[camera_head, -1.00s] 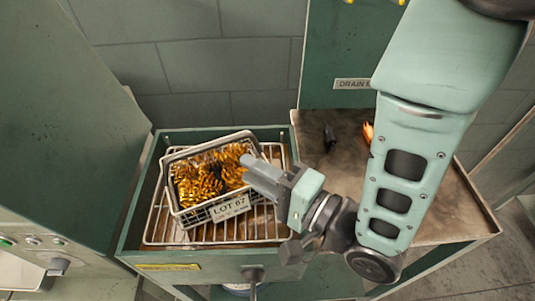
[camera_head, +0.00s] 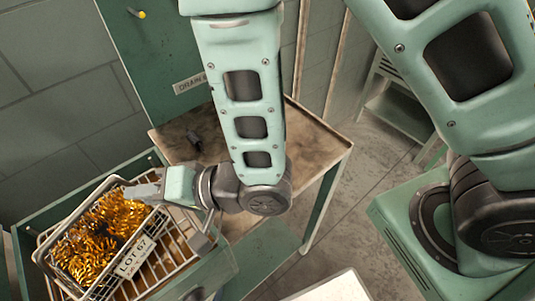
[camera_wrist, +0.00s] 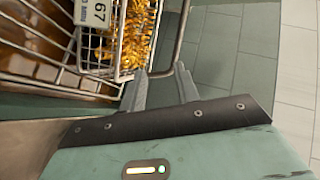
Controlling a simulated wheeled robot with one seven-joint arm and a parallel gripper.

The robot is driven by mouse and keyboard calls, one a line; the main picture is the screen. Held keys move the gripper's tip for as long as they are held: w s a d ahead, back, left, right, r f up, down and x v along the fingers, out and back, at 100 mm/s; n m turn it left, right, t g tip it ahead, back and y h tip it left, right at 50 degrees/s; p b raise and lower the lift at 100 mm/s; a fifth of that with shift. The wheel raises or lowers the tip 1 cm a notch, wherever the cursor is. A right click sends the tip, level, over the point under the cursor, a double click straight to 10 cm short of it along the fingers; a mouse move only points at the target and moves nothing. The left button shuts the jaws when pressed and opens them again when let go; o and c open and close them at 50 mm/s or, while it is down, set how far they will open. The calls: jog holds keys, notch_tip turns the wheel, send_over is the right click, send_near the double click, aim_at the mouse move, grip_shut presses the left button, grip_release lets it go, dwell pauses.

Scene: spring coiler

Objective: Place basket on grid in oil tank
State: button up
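The wire basket (camera_head: 131,264), full of golden springs and tagged LOT 67, is over the wire grid (camera_head: 170,262) in the green oil tank (camera_head: 215,270). In the wrist view, part of the basket (camera_wrist: 122,45) fills the top middle. My gripper (camera_head: 150,190) is at the basket's upper right side in the head view. In the wrist view its fingers (camera_wrist: 162,72) stand apart, with the basket's thick wire rim or handle at their tips. I cannot tell whether they touch it. The basket's underside is hidden, so its contact with the grid is unclear.
A brown drain table (camera_head: 310,130) with a small dark object (camera_head: 194,141) stands behind and right of the tank. Grey floor (camera_head: 345,215) is open beyond the table.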

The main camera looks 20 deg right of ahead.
jog(key=s+d+r+n+g+h, duration=0.2)
jog(key=d+n+h, duration=0.1)
jog(key=d, duration=0.4)
jog(key=s+d+r+n+g+h, duration=0.2)
jog(key=s+d+r+n+h, duration=0.1)
jog(key=d+h, duration=0.2)
jog(key=s+d+r+n+g+h, duration=0.2)
jog(key=d+r+n+h, duration=0.1)
jog(key=d, duration=0.7)
jog(key=shift+s+h, duration=0.4)
jog(key=shift+h, duration=0.4)
jog(key=shift+r, duration=0.1)
